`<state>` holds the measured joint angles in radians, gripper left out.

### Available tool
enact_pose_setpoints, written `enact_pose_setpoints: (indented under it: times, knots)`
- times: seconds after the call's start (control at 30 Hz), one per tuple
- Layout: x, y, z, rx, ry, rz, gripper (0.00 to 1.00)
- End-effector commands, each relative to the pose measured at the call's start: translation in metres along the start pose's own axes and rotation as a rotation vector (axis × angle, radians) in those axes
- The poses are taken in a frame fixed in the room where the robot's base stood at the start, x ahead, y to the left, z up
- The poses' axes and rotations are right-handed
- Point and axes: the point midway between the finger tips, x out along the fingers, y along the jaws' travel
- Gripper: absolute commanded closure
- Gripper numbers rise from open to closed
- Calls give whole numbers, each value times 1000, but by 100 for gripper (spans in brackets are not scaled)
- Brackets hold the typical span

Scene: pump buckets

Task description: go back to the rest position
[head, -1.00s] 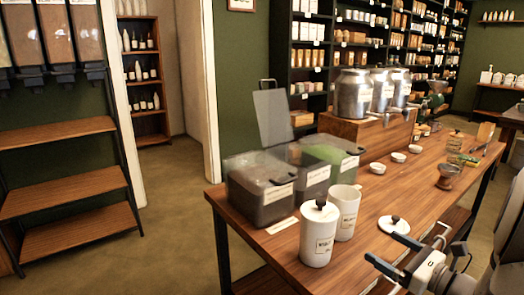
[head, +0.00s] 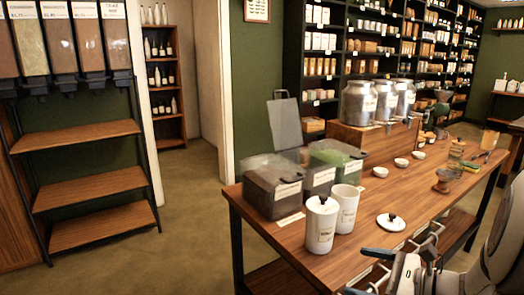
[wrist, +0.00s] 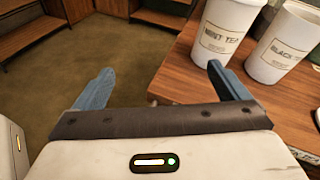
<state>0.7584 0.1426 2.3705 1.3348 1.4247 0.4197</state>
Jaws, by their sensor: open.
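My gripper (wrist: 156,90) is open and empty in the wrist view, its two blue-grey fingers spread wide over the floor and the table's edge. Neither touches my gripper.
A loose white lid (head: 391,222) lies on the table. Bins with dark and green contents (head: 274,187) stand behind the canisters, metal urns (head: 358,103) farther back. An empty shelf rack (head: 90,188) stands left. The floor (head: 195,240) between is clear.

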Motion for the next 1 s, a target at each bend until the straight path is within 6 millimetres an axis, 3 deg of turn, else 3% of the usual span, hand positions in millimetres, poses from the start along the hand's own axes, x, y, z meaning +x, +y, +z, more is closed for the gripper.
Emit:
enact_pose_setpoints:
  times: [0.03, 0.27, 0.4, 0.47, 0.7, 0.83, 1.0]
  knots:
    - [6, 11, 16, -51, 32, 61, 6]
    - [18, 79, 59, -403, 228, 414, 6]
    - [3, 119, 88, -789, 383, 711, 6]
    - [-8, 129, 100, -972, 441, 831, 6]
    - [-44, 124, 142, -1612, 601, 1161, 6]
    - [-50, 118, 156, -1794, 637, 1236, 6]
    - [-49, 116, 158, -1855, 649, 1261, 6]
